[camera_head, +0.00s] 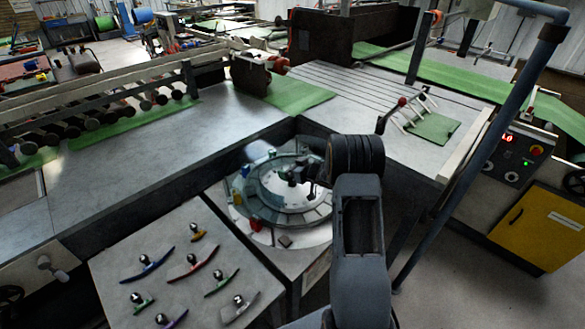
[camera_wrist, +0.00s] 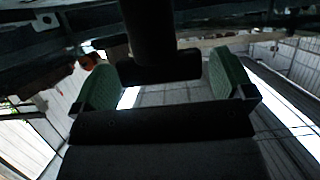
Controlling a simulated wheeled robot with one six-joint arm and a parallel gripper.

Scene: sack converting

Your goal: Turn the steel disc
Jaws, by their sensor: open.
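The steel disc (camera_head: 272,203) is a round grey plate with a segmented rim, lying flat on a pale round base in the middle of the head view. Dark parts cover its centre, and my arm hides some of its right side. In the wrist view my gripper (camera_wrist: 165,78) is open, its two green-padded fingers wide apart. A dark upright shape (camera_wrist: 149,35) shows between them; I cannot tell what it is or whether anything touches it. In the head view my wrist is just right of the disc.
Several curved coloured pieces with knobs lie on a grey panel (camera_head: 120,262) left of the disc. A red-knobbed lever (camera_head: 390,115) stands behind to the right. A control box (camera_head: 512,150) and yellow cabinet (camera_head: 540,228) stand at right. The grey table (camera_head: 150,150) is largely clear.

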